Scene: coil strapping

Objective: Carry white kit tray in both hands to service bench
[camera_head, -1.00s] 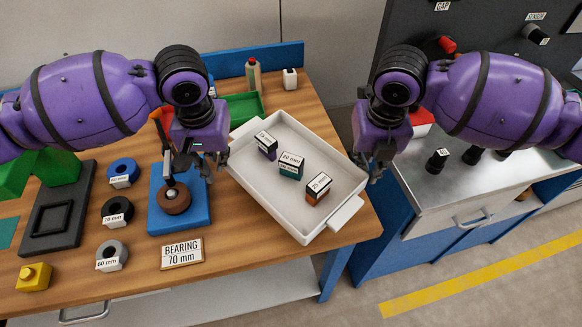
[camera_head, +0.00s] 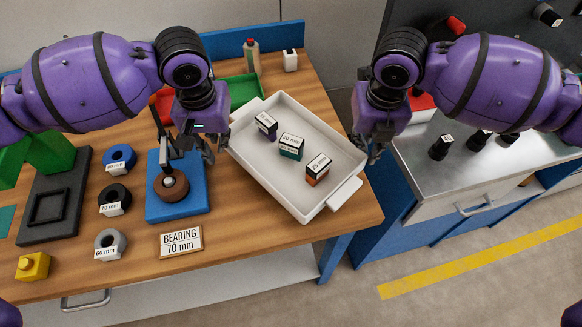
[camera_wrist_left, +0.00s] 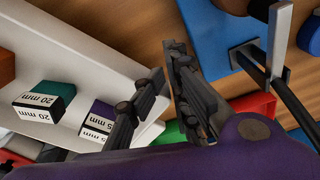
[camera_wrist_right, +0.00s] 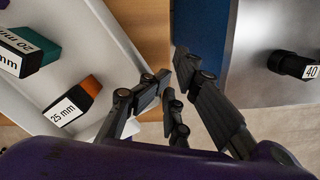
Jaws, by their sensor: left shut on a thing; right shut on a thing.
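The white kit tray (camera_head: 262,178) is over the right end of the wooden bench. It holds a purple box (camera_head: 266,125), a teal 20 mm box (camera_head: 291,146) and an orange 25 mm box (camera_head: 318,169). My left gripper (camera_head: 204,148) is shut on the tray's left side; the left wrist view shows its fingers (camera_wrist_left: 160,88) at the tray edge. My right gripper (camera_head: 366,152) is shut on the opposite side, its fingers (camera_wrist_right: 160,90) at that edge in the right wrist view. Whether the tray's underside touches the bench is hidden.
A metal-topped blue bench (camera_head: 425,185) stands to the right across a gap, with several black pieces on it. The wooden bench (camera_head: 235,225) carries a blue fixture (camera_head: 190,205), rings, a green bin (camera_head: 240,88) and bottles. Open floor with a yellow line (camera_head: 450,275) lies in front.

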